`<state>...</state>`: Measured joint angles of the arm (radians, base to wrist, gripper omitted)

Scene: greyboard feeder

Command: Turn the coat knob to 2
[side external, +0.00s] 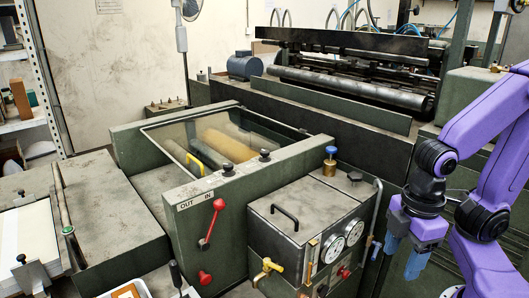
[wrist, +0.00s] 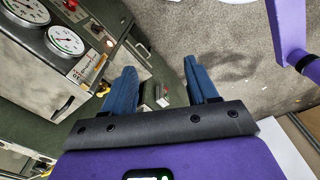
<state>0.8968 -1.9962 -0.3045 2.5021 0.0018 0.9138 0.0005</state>
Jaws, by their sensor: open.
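I cannot pick out a knob marked coat, or its numbers, for certain in either view. The gauge box (side external: 305,225) carries two round white gauges (side external: 337,240) on its front face, with small red and brass fittings below them. In the wrist view, the gauges (wrist: 65,40) sit at the upper left, beside a small label plate (wrist: 88,67) too blurred to read. My gripper (side external: 402,262) hangs to the right of the gauge box, apart from it. In the wrist view, my gripper (wrist: 159,68) has its two blue fingers spread with nothing between them.
A red lever (side external: 212,225) stands under the OUT/IN label on the green panel left of the box. A pipe (side external: 374,220) runs down the box's right edge. Bare grey floor (wrist: 230,45) shows past my fingers.

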